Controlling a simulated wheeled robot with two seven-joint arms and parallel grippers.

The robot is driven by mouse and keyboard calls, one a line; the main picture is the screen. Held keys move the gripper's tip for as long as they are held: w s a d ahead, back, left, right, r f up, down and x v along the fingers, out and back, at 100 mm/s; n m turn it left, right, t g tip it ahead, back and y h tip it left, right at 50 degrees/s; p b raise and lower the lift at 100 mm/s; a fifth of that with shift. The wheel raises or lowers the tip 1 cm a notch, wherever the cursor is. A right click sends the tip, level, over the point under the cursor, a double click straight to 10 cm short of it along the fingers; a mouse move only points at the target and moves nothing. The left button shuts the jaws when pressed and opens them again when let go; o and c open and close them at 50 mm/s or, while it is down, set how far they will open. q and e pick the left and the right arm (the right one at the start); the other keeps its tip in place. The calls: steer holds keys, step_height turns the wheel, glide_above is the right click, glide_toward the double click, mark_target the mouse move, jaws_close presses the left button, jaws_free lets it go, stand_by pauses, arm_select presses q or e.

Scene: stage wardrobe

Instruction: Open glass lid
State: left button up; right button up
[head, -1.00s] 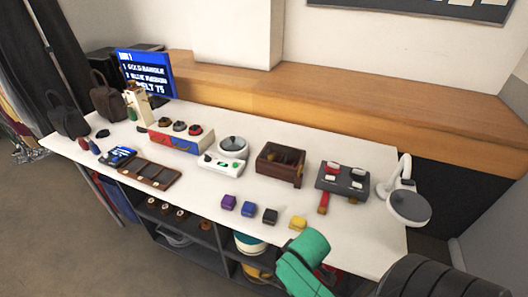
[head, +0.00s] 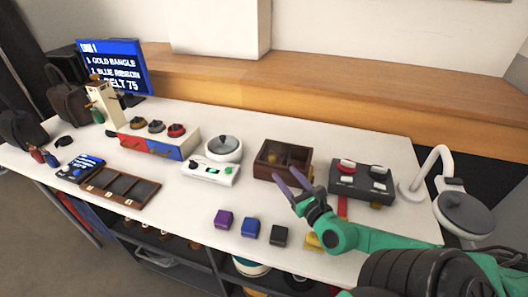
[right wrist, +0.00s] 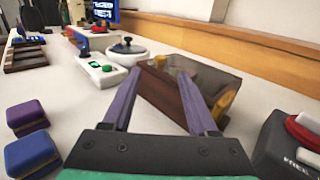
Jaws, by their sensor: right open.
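A dark brown wooden box (head: 268,170) stands on the white table; it also shows in the right wrist view (right wrist: 160,97). Its top looks grey and see-through, with something yellowish inside; I cannot tell clearly whether this is the glass lid. A round white pot (head: 223,155) to its left has a grey lid (head: 223,144) with a dark knob, also in the right wrist view (right wrist: 127,48). My right gripper (head: 287,177) is open, its purple fingers apart and empty, just in front of the box. Contact with the box cannot be told. My left gripper is out of view.
A dark switch panel (head: 348,181) and a white lamp (head: 466,213) stand right of the box. Purple (head: 223,219), blue (head: 250,228) and black (head: 278,236) blocks line the front edge. A white device (head: 210,173) with a green button sits before the pot.

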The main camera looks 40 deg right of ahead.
mark_target(267, 158)
steer(key=w, duration=0.4)
steer(key=w+d, duration=0.1)
steer(key=w, duration=0.3)
steer(key=w+d, duration=0.1)
steer(key=w, duration=0.3)
steer(key=shift+d, duration=0.1)
steer(key=shift+w, duration=0.2)
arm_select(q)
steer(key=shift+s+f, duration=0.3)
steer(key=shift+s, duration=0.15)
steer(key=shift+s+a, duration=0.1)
arm_select(e)
steer(key=shift+c, duration=0.3)
jaws_close()
arm_select(q)
steer(key=shift+b, duration=0.3)
